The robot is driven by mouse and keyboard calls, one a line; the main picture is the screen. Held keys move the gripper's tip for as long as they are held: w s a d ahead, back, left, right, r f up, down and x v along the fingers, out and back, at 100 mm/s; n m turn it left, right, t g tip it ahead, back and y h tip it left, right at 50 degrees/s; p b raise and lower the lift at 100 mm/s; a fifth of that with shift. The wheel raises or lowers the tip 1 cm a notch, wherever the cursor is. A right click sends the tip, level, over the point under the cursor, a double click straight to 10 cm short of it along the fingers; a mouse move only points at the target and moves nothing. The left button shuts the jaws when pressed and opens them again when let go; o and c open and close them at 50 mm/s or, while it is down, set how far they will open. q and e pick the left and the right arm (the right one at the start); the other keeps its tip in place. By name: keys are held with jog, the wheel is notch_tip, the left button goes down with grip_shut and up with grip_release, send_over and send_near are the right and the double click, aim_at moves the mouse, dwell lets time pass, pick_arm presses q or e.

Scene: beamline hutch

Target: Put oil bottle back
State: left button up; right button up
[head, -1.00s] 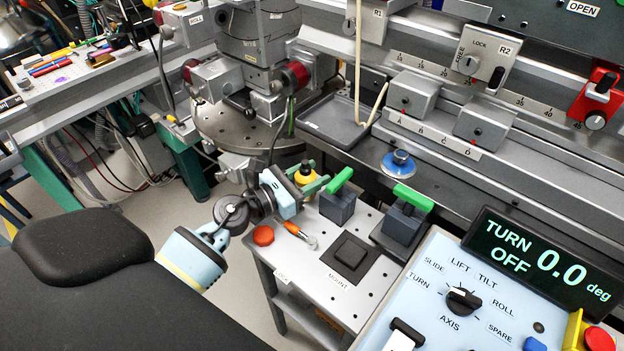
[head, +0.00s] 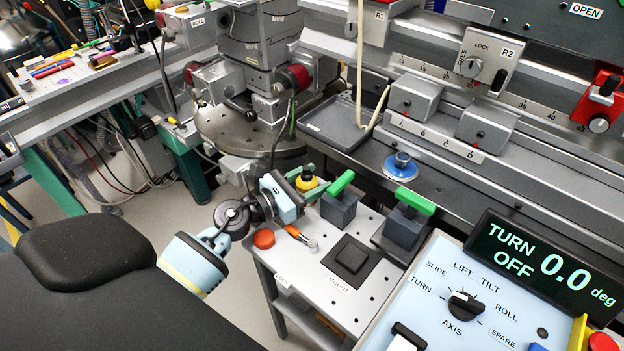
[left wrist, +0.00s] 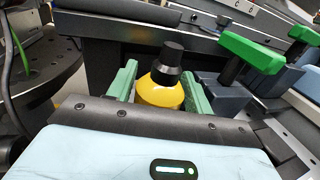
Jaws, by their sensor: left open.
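The oil bottle is yellow with a black cap (head: 306,181); in the left wrist view the bottle (left wrist: 160,93) stands upright. My left gripper (head: 311,183) has its green fingers open, one on each side of the bottle. In the left wrist view the left gripper (left wrist: 158,88) shows a small gap beside the bottle at its left finger; whether the right finger touches it I cannot tell. The bottle's lower part is hidden by the gripper body. My right gripper is not in view.
Grey blocks with green handles (head: 340,207) stand close right of the bottle on the small perforated table (head: 313,268). An orange cap (head: 263,239), an orange-handled tool (head: 300,236) and a black mount (head: 351,257) are nearby. A grey tray (head: 339,124) lies behind. The control panel (head: 450,300) is front right.

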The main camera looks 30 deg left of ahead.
pick_arm(q)
jog(key=b+v, duration=0.2)
jog(key=v, duration=0.8)
jog(key=shift+s+f, duration=0.15)
jog(key=shift+v, duration=0.8)
